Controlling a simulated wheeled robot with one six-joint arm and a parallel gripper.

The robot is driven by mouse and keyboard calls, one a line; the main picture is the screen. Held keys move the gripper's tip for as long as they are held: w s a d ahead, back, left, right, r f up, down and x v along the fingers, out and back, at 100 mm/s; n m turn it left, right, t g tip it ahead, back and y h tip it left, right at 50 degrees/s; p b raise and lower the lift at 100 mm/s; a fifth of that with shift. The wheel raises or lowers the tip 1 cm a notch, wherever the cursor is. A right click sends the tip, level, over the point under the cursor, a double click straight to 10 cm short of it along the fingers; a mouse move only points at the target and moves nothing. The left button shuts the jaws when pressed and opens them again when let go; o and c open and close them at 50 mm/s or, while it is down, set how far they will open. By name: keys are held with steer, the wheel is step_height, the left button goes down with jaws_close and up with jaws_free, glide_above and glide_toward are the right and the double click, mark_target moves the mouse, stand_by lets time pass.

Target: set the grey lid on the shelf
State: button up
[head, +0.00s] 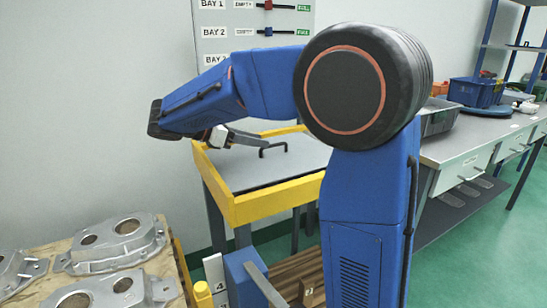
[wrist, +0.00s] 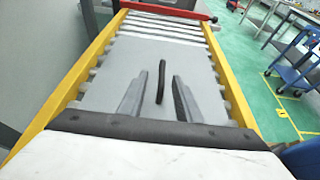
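The grey lid (head: 240,171) is a flat plate with a black bar handle (head: 273,149), lying on the yellow-framed stand. The lid (wrist: 200,62) and its handle (wrist: 161,80) also show in the wrist view, with the lid resting on rollers between yellow rails. My gripper (head: 260,137) is close to the handle in the head view. In the wrist view my gripper (wrist: 158,78) has its fingers apart, one on each side of the handle with gaps. Whether the fingers are level with the handle I cannot tell. A blue rack with shelves (head: 515,47) stands at the far right.
Aluminium castings (head: 112,243) lie on a pallet at the lower left. A grey workbench (head: 470,148) at the right bears a blue crate (head: 476,92). A bay board (head: 254,25) hangs on the wall. A red bar (wrist: 170,11) crosses the roller track's far end. Green floor shows at the right.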

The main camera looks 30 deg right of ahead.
mark_target(274, 145)
steer(key=shift+s+x, duration=0.15)
steer(key=shift+x, duration=1.55)
steer(key=shift+s+x, duration=0.1)
steer(key=shift+x, duration=1.6)
steer(key=shift+a+f, duration=0.1)
steer(key=shift+f, duration=0.05)
jaws_close()
